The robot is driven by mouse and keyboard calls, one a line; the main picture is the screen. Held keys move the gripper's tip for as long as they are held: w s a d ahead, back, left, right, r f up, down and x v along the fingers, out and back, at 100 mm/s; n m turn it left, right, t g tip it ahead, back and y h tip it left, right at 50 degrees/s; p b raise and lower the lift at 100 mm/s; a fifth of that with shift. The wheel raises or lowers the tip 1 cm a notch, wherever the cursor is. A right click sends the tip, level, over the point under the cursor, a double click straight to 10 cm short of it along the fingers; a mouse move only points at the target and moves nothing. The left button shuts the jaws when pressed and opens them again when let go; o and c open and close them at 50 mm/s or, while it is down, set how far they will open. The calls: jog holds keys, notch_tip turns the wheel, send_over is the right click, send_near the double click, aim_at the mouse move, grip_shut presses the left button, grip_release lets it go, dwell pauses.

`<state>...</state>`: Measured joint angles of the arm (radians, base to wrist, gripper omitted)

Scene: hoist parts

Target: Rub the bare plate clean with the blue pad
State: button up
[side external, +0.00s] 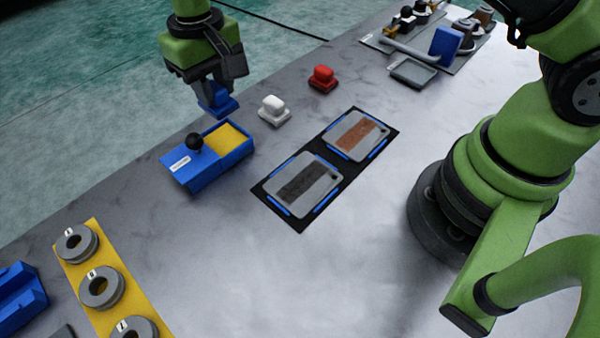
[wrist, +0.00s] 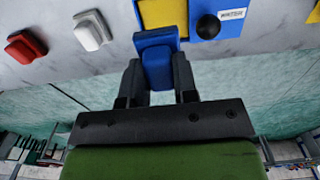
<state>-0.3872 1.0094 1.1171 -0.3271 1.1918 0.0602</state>
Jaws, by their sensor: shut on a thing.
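My gripper (side external: 212,88) is shut on the blue pad (side external: 220,104) and holds it above the far table edge, behind the blue box. In the wrist view the pad (wrist: 156,58) sits between the two dark fingers. Two grey plates lie on a black mat (side external: 300,226). The nearer plate (side external: 320,170) has a dark, nearly black strip across it. The farther plate (side external: 371,122) has a rusty brown strip. The pad is apart from both plates. Its underside cannot be seen clearly.
The blue box (side external: 208,177) has a yellow sponge-like top (side external: 226,139), a black knob and a label reading WATER. White (side external: 273,110) and red (side external: 322,78) pads stand nearby. Ringed discs on a yellow strip (side external: 120,270) lie front left. The table's front middle is clear.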

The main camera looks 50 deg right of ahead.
jog(key=s+d, duration=0.5)
jog(key=s, duration=0.3)
jog(key=s+d, duration=0.4)
jog(key=s, duration=0.4)
jog(key=shift+w+d+f, duration=0.1)
jog(key=shift+f, duration=1.8)
jog(key=shift+w+d+f, duration=0.1)
jog(key=shift+f, duration=1.75)
jog(key=shift+w+a+f, duration=0.1)
jog(key=shift+a+f, duration=0.35)
jog(key=shift+f, duration=0.15)
grip_shut()
jog(key=shift+a+f, duration=0.2)
jog(key=shift+a, duration=5.45)
jog(key=shift+d, duration=6.2)
notch_tip(320, 180, up, 8)
jog(key=shift+a+r, duration=0.15)
